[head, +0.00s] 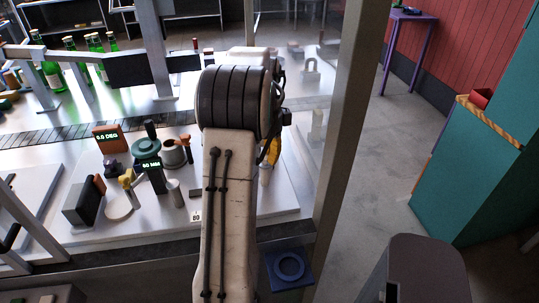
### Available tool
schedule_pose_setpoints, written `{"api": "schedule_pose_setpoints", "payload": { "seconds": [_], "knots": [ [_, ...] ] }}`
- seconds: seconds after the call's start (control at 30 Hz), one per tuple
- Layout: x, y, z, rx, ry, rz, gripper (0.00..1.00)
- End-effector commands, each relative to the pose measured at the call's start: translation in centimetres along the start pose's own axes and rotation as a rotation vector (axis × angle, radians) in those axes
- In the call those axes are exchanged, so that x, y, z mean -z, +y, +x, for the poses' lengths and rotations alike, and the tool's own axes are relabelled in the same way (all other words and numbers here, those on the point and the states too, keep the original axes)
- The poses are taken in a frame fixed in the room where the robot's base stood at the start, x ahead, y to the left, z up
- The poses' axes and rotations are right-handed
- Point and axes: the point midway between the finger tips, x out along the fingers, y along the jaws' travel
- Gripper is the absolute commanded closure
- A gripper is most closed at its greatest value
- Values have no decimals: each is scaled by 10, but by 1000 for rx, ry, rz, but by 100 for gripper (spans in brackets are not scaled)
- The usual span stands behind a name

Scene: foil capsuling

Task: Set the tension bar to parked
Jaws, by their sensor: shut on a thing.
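I cannot pick out the tension bar with certainty. A dark grey bar (125,69) runs across above the conveyor at the upper left, beside a pale upright post. A panel of small fixtures on a white board includes an orange-brown block with a display (106,137) reading 0.0 DEG and a dark block with a display (151,163) reading 80 MM. My arm rises through the middle of the picture over the right part of this board. Its far end and my gripper are hidden behind the arm's own dark ribbed joint, so the jaws do not show.
Green bottles (75,58) stand at the upper left by the conveyor (70,130). A metal frame post (345,110) rises right of my arm. A blue plate with a ring (289,267) sits low beside it. Grey floor (385,160) is open to the right, before a teal cabinet (470,180).

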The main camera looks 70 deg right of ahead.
Motion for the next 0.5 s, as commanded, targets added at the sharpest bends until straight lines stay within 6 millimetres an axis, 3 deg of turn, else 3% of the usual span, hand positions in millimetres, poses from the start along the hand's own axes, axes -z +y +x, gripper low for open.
{"api": "schedule_pose_setpoints", "payload": {
  "seconds": [0.5],
  "knots": [
    [-3,1,2,-5,1,34,100]
  ]
}}
